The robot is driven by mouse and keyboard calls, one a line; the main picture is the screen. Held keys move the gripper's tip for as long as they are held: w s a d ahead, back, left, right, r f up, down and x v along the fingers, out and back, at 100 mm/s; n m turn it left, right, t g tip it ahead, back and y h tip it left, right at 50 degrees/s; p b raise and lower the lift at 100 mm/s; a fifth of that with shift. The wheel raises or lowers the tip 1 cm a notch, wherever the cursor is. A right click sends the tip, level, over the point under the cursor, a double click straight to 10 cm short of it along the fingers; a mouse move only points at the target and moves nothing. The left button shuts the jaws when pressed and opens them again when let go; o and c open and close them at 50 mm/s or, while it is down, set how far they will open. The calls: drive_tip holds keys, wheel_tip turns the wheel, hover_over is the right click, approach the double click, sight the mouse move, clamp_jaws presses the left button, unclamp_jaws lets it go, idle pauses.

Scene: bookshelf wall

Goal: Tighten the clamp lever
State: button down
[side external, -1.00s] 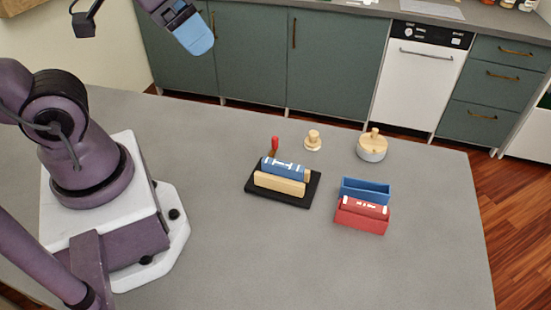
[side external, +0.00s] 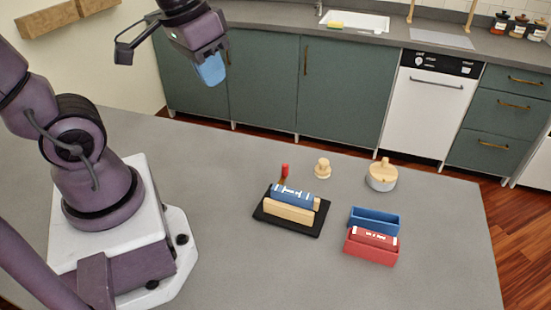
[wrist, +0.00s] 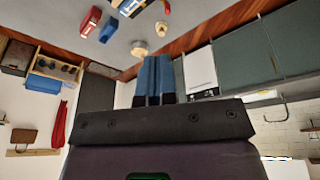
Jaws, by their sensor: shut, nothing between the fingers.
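The clamp stands on a black base (side external: 290,226) on the grey table in the side external view. A blue book-like block (side external: 292,196) sits behind its light wooden jaw (side external: 288,212). The red lever (side external: 285,170) stands roughly upright behind the block; its lower end is hidden. In the wrist view part of the red lever (wrist: 166,6) shows at the top edge. My gripper (side external: 211,70) has blue fingers and hangs high, to the upper left of the clamp and well apart from it. In the wrist view its fingers (wrist: 154,75) are together and empty.
A wooden knob (side external: 322,168) and a round grey pot with a wooden lid (side external: 382,175) stand behind the clamp. A blue box (side external: 374,220) and a red box (side external: 371,247) stand to its right. The table's front and left middle are clear. Green cabinets (side external: 345,95) stand beyond the far edge.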

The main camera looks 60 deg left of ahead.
drive_tip(key=w+a+f+n+h, duration=0.4)
drive_tip(key=a+f+n, duration=0.4)
drive_tip(key=f+n, duration=0.2)
drive_tip(key=w+a+f+n+t+h, duration=0.1)
drive_tip(key=w+a+f+n+h, duration=0.3)
drive_tip(key=a+f+n, duration=0.4)
wheel_tip(320, 180, down, 2)
drive_tip(key=n, duration=0.3)
drive_tip(key=shift+w+h, duration=0.3)
drive_tip(key=shift+w, duration=0.1)
drive_tip(key=shift+f, duration=0.1)
